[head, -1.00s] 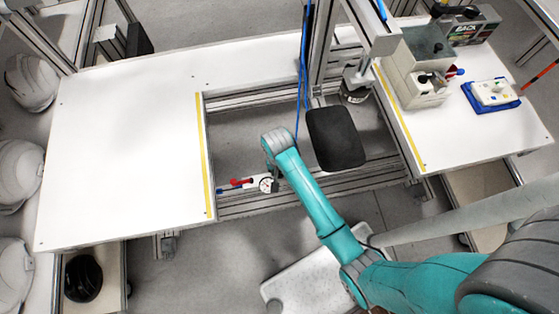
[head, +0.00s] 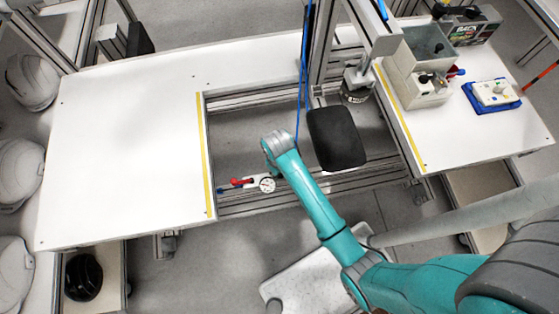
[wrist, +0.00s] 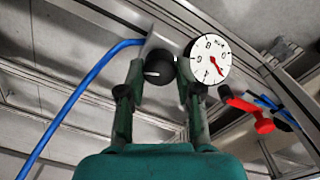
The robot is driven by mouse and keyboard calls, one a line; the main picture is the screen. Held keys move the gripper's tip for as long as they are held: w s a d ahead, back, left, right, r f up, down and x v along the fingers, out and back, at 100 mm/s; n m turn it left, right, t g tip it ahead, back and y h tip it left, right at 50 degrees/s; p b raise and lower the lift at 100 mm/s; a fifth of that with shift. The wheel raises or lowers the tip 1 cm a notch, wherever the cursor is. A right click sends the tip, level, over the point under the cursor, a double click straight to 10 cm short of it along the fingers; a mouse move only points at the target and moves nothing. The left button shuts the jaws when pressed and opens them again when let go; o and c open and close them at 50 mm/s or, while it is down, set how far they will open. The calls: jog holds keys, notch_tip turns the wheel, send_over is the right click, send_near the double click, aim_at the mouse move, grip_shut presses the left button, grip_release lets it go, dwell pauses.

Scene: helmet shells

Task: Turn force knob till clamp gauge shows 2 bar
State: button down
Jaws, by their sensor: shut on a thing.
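The black force knob (wrist: 158,68) is on a grey bracket in the wrist view, with a white mark on its face. My gripper (wrist: 160,76) has one finger on each side of the knob and is shut on it. The round white clamp gauge (wrist: 210,58) is just right of the knob, beside the right finger. Its red needle points down and right in the picture; the numbers are tilted and too small to read surely. In the head view the gauge (head: 267,185) sits on the frame rail, and my arm hides the knob and fingers.
A red-handled valve (wrist: 262,122) is right of the gauge. A blue hose (wrist: 75,100) runs to the bracket from the left. A black pad (head: 336,138) is close right of my wrist. The white table (head: 125,150) has a broad clear top at left.

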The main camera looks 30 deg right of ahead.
jog(key=shift+n, duration=0.7)
jog(key=c, duration=0.8)
grip_release()
jog(key=shift+o, duration=0.2)
jog(key=shift+r, duration=0.1)
jog(key=shift+a+r, duration=0.1)
jog(key=shift+r, duration=3.8)
jog(key=shift+s, duration=0.1)
